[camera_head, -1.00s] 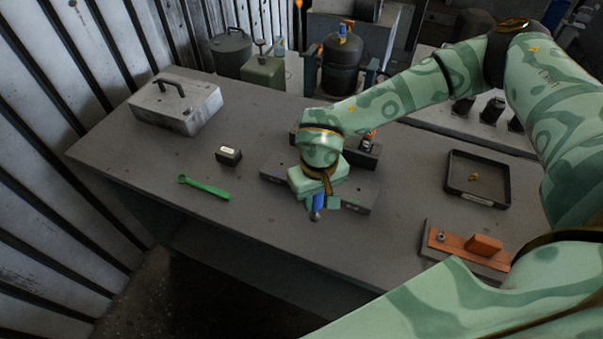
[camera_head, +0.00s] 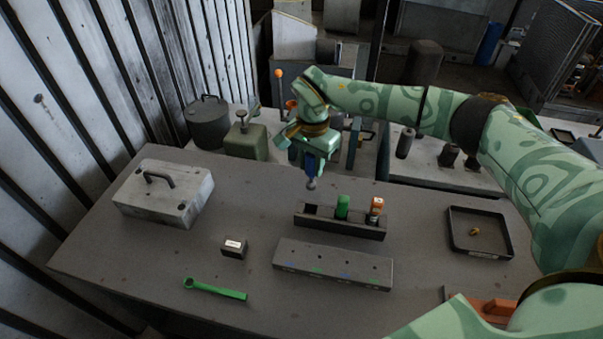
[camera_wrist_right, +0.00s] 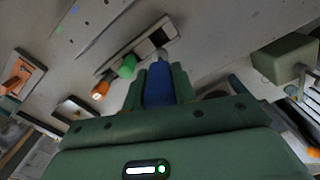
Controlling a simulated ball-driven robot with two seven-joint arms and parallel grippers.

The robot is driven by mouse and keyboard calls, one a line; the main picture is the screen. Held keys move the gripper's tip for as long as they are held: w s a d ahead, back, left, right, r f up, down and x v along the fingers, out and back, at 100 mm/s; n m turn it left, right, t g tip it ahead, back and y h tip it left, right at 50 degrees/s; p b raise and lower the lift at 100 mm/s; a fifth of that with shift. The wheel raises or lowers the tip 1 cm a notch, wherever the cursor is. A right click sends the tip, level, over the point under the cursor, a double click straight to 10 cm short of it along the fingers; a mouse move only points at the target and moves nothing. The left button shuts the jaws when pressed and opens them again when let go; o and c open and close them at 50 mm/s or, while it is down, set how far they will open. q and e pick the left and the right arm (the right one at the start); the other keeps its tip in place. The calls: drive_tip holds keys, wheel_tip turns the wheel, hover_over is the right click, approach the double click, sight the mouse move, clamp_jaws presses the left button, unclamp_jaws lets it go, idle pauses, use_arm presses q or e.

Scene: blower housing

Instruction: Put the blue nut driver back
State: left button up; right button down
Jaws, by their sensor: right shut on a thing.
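My right gripper (camera_head: 311,160) is shut on the blue nut driver (camera_head: 312,172) and holds it upright, metal socket down, in the air above the table. In the right wrist view the blue nut driver (camera_wrist_right: 157,84) sits between the fingers. Below it is a dark rack (camera_head: 340,228) with a green-handled driver (camera_head: 342,206) and an orange-handled driver (camera_head: 376,209) standing in it. The rack's left slot (camera_head: 312,211) is empty. The driver's tip is above this left end and apart from it. My left gripper is not in view.
A grey block with coloured marks (camera_head: 333,266) lies in front of the rack. A green wrench (camera_head: 215,289), a small dark box (camera_head: 234,248) and a grey lidded case (camera_head: 163,194) are on the left. A black tray (camera_head: 479,234) and an orange part (camera_head: 497,308) are on the right.

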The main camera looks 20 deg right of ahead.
sight(311, 185)
drive_tip(key=shift+s+f+b, duration=0.3)
drive_tip(key=shift+f+b, duration=0.4)
drive_tip(key=shift+b, duration=0.05)
wheel_tip(311, 185, down, 5)
drive_tip(key=b, duration=0.4)
drive_tip(key=shift+w+r, duration=0.15)
drive_tip(key=shift+r, duration=0.05)
drive_tip(key=shift+f+b, duration=0.35)
drive_tip(key=shift+f, duration=0.65)
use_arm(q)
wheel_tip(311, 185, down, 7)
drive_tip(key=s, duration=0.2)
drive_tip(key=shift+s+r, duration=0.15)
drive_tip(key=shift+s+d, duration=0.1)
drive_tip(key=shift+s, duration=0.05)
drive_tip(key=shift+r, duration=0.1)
use_arm(e)
drive_tip(key=shift+f, duration=0.15)
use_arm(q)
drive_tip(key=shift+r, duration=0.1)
